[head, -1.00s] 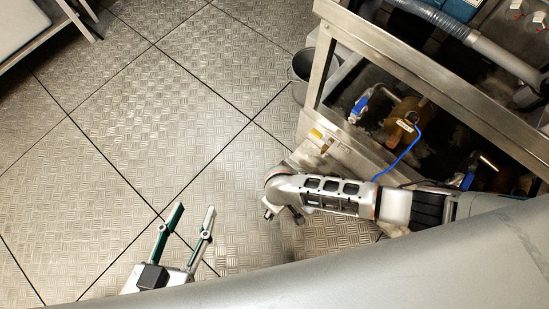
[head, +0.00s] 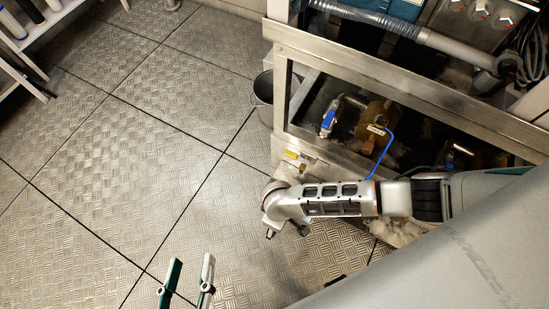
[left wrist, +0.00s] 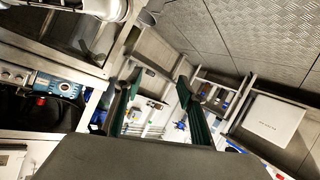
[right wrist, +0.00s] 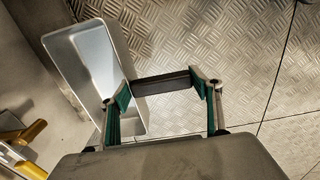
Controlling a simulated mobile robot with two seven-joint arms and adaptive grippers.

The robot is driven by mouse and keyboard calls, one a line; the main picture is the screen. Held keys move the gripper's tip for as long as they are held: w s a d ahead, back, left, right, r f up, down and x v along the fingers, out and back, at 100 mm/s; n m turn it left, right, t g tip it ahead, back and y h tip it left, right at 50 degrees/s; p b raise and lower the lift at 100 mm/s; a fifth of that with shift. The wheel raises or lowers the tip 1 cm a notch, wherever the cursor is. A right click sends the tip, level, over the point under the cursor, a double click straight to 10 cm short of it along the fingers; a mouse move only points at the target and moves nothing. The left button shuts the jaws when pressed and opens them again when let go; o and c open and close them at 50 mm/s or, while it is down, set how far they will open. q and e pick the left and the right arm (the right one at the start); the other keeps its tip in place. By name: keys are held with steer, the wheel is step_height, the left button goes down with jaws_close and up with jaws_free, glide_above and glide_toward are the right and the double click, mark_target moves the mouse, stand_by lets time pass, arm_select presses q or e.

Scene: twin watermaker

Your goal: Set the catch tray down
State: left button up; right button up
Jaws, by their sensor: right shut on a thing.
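The catch tray (right wrist: 73,52) shows in the right wrist view as a pale metal, shallow rectangular pan at the left. A dark bar (right wrist: 162,83), which looks like its handle, spans between the fingers of my right gripper (right wrist: 160,86). That gripper is shut on it. The tray shows beyond and beside the left finger, over or near the patterned floor; I cannot tell whether it touches anything. In the head view my right gripper and the tray are hidden. My left gripper (head: 188,275) is open and empty over the floor; its spread fingers also show in the left wrist view (left wrist: 158,80).
A steel-framed unit (head: 400,85) with pipework and a blue-handled valve (head: 328,120) stands at the right. A dark bucket (head: 262,98) stands at its corner. Yellow handles (right wrist: 30,132) show beside the tray. A shelf (head: 45,22) stands upper left. The middle floor is clear.

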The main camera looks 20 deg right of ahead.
steer(key=shift+w+d+b, duration=0.45)
steer(key=shift+w+d, duration=0.3)
steer(key=shift+d, duration=0.2)
steer(key=shift+w+d+b, duration=0.4)
steer(key=shift+w+d, duration=0.3)
steer(key=shift+d, duration=0.25)
steer(key=shift+w+d+r, duration=0.1)
steer(key=shift+w+d, duration=0.1)
steer(key=shift+w, duration=0.1)
steer(key=shift+w+d+p, duration=0.3)
steer(key=shift+w+d, duration=0.1)
steer(key=shift+d, duration=0.05)
steer(key=shift+w+d, duration=0.45)
steer(key=shift+d, duration=0.2)
arm_select(q)
steer(key=shift+s+d+f+n, duration=0.1)
steer(key=shift+s+d+n, duration=0.05)
steer(key=shift+d+n, duration=0.35)
arm_select(e)
steer(key=shift+w+d, duration=0.25)
steer(key=shift+d, duration=0.1)
arm_select(q)
steer(key=shift+s+f+b, duration=0.2)
steer(key=shift+f+b, duration=0.1)
steer(key=shift+f, duration=0.2)
arm_select(e)
steer(key=shift+f, duration=1.05)
